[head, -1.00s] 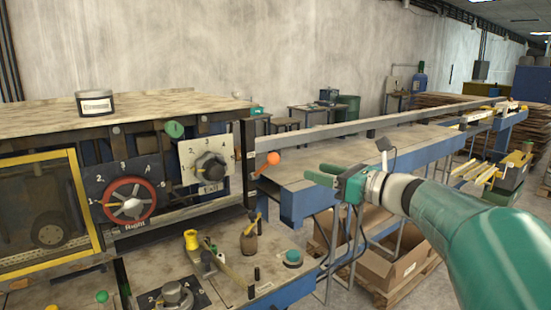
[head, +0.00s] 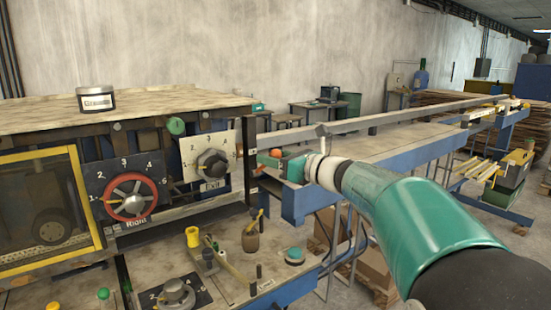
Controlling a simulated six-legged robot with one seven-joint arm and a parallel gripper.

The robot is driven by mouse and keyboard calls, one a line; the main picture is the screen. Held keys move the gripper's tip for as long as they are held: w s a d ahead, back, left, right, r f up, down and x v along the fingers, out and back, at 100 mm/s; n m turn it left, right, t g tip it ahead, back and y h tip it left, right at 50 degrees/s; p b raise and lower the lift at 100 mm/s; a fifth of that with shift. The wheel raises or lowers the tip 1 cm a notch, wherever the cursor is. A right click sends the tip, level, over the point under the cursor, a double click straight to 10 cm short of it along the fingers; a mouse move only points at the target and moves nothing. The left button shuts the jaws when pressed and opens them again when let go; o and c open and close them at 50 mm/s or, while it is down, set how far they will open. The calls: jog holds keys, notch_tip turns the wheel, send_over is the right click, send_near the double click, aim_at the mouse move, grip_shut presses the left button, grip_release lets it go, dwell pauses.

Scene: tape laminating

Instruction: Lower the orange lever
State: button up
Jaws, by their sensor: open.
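The orange lever's ball knob (head: 277,153) sticks out from the right side of the machine, just right of the dial panel. Only part of the orange knob shows; its shaft is mostly hidden. My gripper (head: 276,165) is open and close to the knob, with its green fingers around or right beside it. I cannot tell whether the fingers touch the knob. My arm comes in from the lower right.
The machine panel has a red dial (head: 131,198) and a black dial (head: 211,163). A yellow-topped lever (head: 192,237), a brown-handled lever (head: 250,237) and a green button (head: 295,256) stand below. A blue-framed conveyor table (head: 345,155) runs behind my arm.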

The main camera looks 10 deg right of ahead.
jog(key=shift+c, duration=0.4)
grip_shut()
